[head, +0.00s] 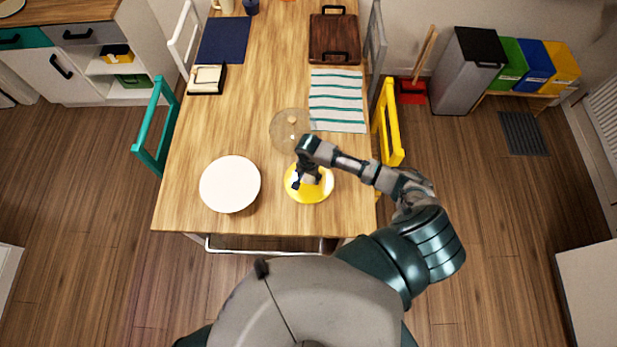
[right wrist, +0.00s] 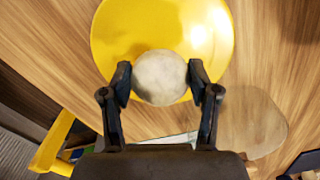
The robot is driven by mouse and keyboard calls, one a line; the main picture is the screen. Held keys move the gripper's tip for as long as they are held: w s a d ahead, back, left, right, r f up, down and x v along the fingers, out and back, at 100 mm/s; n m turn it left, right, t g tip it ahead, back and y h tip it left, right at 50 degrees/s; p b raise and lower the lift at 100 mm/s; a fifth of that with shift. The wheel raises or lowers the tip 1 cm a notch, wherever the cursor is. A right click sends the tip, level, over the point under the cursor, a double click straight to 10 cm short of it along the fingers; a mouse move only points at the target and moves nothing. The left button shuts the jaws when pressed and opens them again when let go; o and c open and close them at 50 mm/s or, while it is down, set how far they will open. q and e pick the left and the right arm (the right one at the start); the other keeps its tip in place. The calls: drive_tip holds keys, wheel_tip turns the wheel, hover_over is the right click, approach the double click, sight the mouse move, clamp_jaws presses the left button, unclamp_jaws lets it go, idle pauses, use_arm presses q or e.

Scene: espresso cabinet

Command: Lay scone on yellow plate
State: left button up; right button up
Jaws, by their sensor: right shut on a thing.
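The yellow plate (head: 325,190) lies near the front edge of the wooden table. My right gripper (head: 304,182) is over it, pointing down, and hides part of it. In the right wrist view my right gripper (right wrist: 162,85) is shut on the pale, round scone (right wrist: 160,78), with one finger on each side. Behind the scone is the yellow plate (right wrist: 165,22). I cannot tell whether the scone touches the plate. My left gripper is not in view.
A white plate (head: 230,184) lies left of the yellow plate. A clear round glass piece (head: 283,128) is just behind it. A striped cloth (head: 337,100) and a brown tray (head: 334,38) lie farther back. A yellow chair (head: 391,125) stands at the right edge.

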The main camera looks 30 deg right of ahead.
sight(308, 178)
drive_tip(key=shift+w+d+f, duration=0.1)
drive_tip(key=shift+w+f, duration=0.1)
drive_tip(key=shift+f, duration=0.7)
drive_tip(key=shift+w+d+f, duration=0.1)
drive_tip(key=shift+w+f, duration=0.1)
drive_tip(key=shift+f, duration=0.65)
drive_tip(key=o, duration=1.2)
drive_tip(key=shift+c, duration=0.2)
wheel_tip(308, 178, up, 12)
drive_tip(key=shift+p, duration=0.4)
drive_tip(key=shift+s, duration=0.15)
